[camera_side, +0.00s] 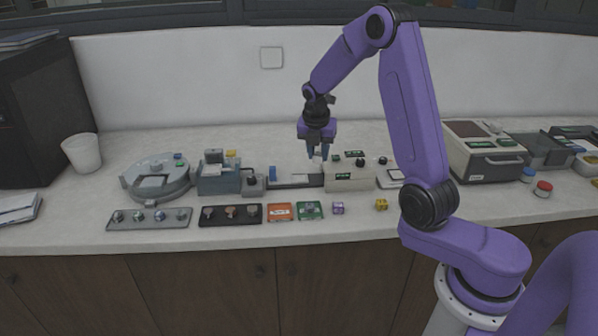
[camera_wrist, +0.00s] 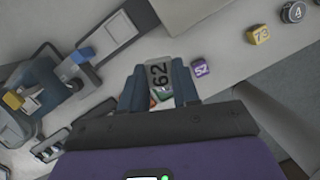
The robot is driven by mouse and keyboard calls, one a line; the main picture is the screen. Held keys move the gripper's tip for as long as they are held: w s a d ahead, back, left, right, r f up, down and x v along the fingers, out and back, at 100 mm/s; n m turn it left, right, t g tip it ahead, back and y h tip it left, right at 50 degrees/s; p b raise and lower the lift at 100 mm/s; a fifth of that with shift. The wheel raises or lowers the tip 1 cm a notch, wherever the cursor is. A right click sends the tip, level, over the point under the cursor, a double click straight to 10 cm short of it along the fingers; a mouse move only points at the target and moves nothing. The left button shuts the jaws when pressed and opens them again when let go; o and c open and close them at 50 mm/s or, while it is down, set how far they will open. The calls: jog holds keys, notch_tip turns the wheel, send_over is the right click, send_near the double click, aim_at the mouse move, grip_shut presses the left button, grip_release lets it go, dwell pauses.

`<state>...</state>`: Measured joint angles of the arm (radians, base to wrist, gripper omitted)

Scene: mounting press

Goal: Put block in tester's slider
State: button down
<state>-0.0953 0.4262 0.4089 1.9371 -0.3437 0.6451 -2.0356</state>
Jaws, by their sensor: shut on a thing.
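My gripper (camera_side: 318,152) hangs above the right end of the tester's slider track (camera_side: 290,185), near the cream tester box (camera_side: 350,180). In the wrist view my gripper (camera_wrist: 160,80) is shut on a grey block (camera_wrist: 158,76) marked 62, with its numbered face towards the camera. The block looks small and pale between the fingertips in the side view (camera_side: 317,158). The track, with a pale plate and a blue piece, also shows at upper left in the wrist view (camera_wrist: 108,38). Whether the block touches the track is unclear.
A purple block (camera_side: 338,208) marked 52 and a yellow block (camera_side: 381,204) marked 73 stand on the front counter. A blue-grey press (camera_side: 218,178) stands left of the track.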

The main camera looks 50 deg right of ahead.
jog(key=w+d+f, duration=0.2)
jog(key=w, duration=0.3)
send_over(300, 178)
jog(key=f, duration=0.5)
jog(key=shift+s+a+f, duration=0.25)
jog(key=shift+a+f, duration=0.15)
jog(key=shift+a+x, duration=0.2)
jog(key=shift+x, duration=0.65)
jog(key=shift+a+x, duration=0.2)
jog(key=shift+x, duration=0.6)
jog(key=shift+f, duration=0.4)
jog(key=shift+f, duration=0.15)
jog(key=c, duration=0.8)
grip_release()
jog(key=shift+s+f, duration=0.1)
